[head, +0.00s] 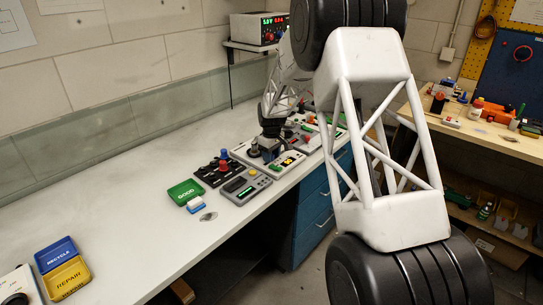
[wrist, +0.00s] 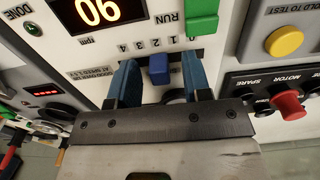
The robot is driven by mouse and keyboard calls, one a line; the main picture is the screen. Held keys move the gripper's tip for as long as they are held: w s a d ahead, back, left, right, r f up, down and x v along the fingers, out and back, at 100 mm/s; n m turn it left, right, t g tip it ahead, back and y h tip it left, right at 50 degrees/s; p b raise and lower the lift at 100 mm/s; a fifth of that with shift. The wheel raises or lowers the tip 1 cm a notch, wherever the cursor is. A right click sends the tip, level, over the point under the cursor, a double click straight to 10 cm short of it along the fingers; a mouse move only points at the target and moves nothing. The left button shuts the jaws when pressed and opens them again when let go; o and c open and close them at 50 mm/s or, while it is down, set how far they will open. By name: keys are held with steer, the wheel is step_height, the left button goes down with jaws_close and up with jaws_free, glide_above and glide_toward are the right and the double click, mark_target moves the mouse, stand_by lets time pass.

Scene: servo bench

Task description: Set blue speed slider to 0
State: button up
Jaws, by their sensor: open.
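The blue speed slider knob (wrist: 159,70) shows upright in the middle of the wrist view, on a pale panel. It stands by a printed scale from 0 to 4, seen upside down, near the middle of the marks; the 0 end is to the right. My gripper (wrist: 161,75) is open, with one blue finger on each side of the knob and a visible gap on both sides. In the head view my gripper (head: 271,148) is low over the row of devices on the bench, and it hides the slider there.
A green RUN control (wrist: 203,14) is close beyond the right finger. A yellow button (wrist: 284,42) and a box with a red knob (wrist: 288,104) lie further right. A lit rpm display (wrist: 98,12) is at upper left. The bench's left part (head: 110,190) is mostly clear.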

mark_target(265, 165)
steer(key=shift+c, duration=0.4)
jaws_close()
steer(key=shift+s+a, duration=1.25)
steer(key=shift+s, duration=0.05)
steer(key=shift+f, duration=0.1)
steer(key=shift+o, duration=0.4)
jaws_free()
steer(key=shift+a, duration=0.1)
